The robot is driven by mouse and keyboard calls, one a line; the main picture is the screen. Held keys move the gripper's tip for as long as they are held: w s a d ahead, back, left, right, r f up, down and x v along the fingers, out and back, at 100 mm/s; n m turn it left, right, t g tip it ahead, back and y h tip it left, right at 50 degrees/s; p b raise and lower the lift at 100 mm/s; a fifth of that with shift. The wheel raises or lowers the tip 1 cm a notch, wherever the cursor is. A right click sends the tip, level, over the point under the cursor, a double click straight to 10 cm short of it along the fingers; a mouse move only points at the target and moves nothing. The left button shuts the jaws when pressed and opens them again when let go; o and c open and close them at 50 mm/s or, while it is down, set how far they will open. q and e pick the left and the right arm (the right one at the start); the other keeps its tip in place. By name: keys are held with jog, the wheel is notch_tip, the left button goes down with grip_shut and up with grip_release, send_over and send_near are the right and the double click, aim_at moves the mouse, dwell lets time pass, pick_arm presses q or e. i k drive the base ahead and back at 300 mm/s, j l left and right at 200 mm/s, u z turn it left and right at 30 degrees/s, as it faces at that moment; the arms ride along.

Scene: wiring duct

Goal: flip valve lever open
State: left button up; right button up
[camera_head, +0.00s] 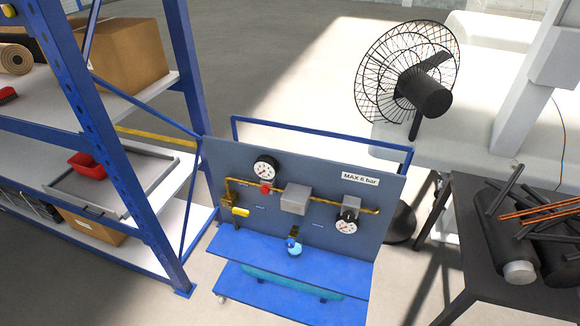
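A blue cart carries an upright grey panel (325,236) with brass piping, in the middle of the head view. A valve with a yellow lever (240,212) sits at the panel's left side, at the lower end of a brass pipe. The lever looks roughly horizontal and points right. A round gauge (265,169) is at the upper left, and a second gauge (346,226) is at the right. A red knob (266,188) is on the pipe beneath the first gauge. Neither of my grippers is in view.
A blue shelf rack (150,205) with boxes stands close at the left. A dark table (455,260) holding black pipes and orange rods is at the right. A black fan (425,95) stands behind. Open floor lies behind the cart.

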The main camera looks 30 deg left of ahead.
aim_at(237, 211)
jog(key=u, duration=1.55)
